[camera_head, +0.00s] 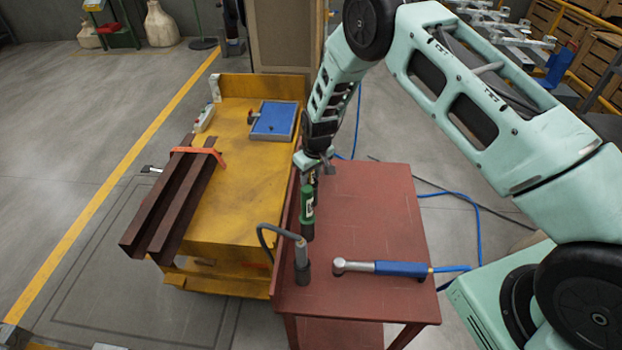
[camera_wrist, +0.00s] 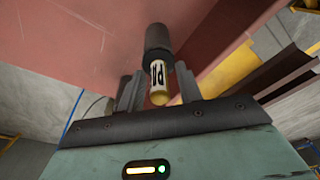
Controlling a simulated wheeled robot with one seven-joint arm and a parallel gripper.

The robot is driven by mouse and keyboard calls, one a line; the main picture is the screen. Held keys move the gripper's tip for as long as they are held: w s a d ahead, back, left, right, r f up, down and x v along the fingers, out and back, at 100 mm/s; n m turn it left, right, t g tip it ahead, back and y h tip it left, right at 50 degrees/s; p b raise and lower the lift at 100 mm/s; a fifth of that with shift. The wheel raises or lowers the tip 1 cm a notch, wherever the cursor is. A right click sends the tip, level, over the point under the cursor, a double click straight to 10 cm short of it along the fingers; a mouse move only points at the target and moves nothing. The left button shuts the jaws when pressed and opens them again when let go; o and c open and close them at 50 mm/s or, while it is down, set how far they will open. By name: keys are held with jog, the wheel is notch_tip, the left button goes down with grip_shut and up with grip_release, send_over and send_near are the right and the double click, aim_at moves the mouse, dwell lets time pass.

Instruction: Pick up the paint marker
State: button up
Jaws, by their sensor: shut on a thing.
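The paint marker (camera_wrist: 158,75) shows in the wrist view as a pale body with dark lettering and a yellow end, between the two fingers of my gripper (camera_wrist: 157,92). My gripper is shut on it. A black cylinder (camera_wrist: 157,37) covers the marker's far part; I cannot tell whether it is a cap or a holder. In the head view my gripper (camera_head: 314,170) points down over the left side of the red-brown table (camera_head: 365,220). The marker is mostly hidden there, behind or beside a green cylinder (camera_head: 307,200) with a black lower part.
A grey tool in a black cup (camera_head: 303,272), with a hose, stands near the table's left edge. A blue-handled tool (camera_head: 385,268) lies at the front. A yellow bench (camera_head: 235,200) adjoins on the left, with brown steel profiles (camera_head: 170,210) and a blue tray (camera_head: 273,120).

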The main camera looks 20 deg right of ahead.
jog(key=shift+r+b, duration=1.75)
jog(key=shift+r, duration=2.95)
